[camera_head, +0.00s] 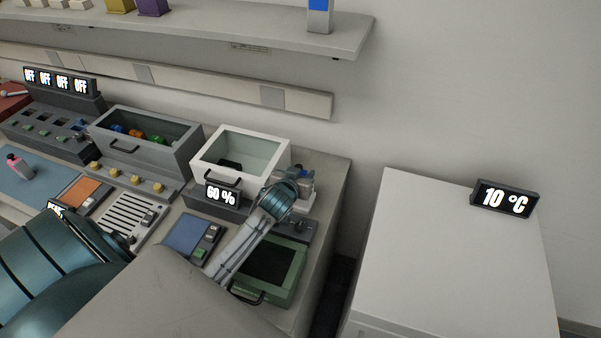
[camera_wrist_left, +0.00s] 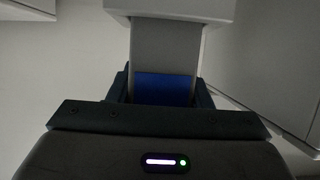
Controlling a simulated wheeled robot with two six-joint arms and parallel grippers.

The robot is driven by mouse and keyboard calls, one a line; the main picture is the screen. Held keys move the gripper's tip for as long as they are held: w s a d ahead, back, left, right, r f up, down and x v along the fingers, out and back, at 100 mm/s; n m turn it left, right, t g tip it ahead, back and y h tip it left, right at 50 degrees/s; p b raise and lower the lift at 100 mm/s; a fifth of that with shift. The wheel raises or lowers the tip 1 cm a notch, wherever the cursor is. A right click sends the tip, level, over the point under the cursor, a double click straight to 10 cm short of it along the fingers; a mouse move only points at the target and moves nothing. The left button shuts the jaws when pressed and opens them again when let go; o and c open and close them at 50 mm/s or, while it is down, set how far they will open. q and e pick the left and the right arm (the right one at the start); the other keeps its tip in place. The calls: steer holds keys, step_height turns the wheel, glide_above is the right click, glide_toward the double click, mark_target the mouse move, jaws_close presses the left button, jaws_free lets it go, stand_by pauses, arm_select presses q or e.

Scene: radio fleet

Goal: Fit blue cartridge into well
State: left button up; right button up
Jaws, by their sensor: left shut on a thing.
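My left gripper (camera_head: 302,180) is at the back right of the bench, right of the white bin. It is shut on the blue cartridge, a pale grey block with a blue band (camera_wrist_left: 165,90) that shows between the fingers in the left wrist view. The far end of the cartridge meets a white block (camera_wrist_left: 170,10) at the top of that view. I cannot tell whether it is inside it or only in front of it. In the head view a white base (camera_head: 300,203) stands just below the gripper, and the gripper mostly hides the cartridge. My right gripper is not in view.
A white bin (camera_head: 238,140) reading 60 % and a grey bin (camera_head: 150,112) with coloured parts stand left. A green tray (camera_head: 285,277) lies in front. A blue-marked pale block (camera_head: 319,18) stands on the shelf (camera_head: 250,32) above. A white cabinet (camera_head: 440,260) stands right.

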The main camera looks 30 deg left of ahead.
arm_select(q)
steer(key=shift+f+b, duration=1)
steer(key=shift+f, duration=0.5)
steer(key=o, duration=1.1)
steer(key=shift+r, duration=0.15)
